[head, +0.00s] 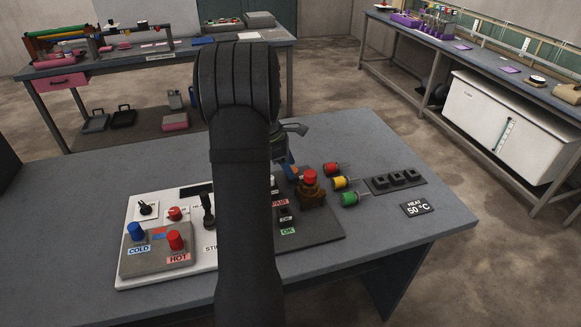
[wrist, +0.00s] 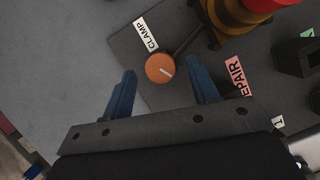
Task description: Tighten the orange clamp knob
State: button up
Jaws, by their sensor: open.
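My gripper (wrist: 162,75) is open, with one blue finger on each side of the knob in this view. Gaps show between the knob and both fingers; I cannot tell the height between them. In the head view my gripper (head: 289,163) is partly hidden behind my arm, and the knob is hard to make out there.
A brown-based red button (head: 311,185) stands close to the right of my gripper. Red, yellow (head: 340,182) and green knobs lie beyond it. A white control panel (head: 124,270) with a joystick is left of my arm.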

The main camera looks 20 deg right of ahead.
jog(key=shift+d+f, duration=0.2)
jog(key=shift+f, duration=0.35)
jog(key=c, duration=1)
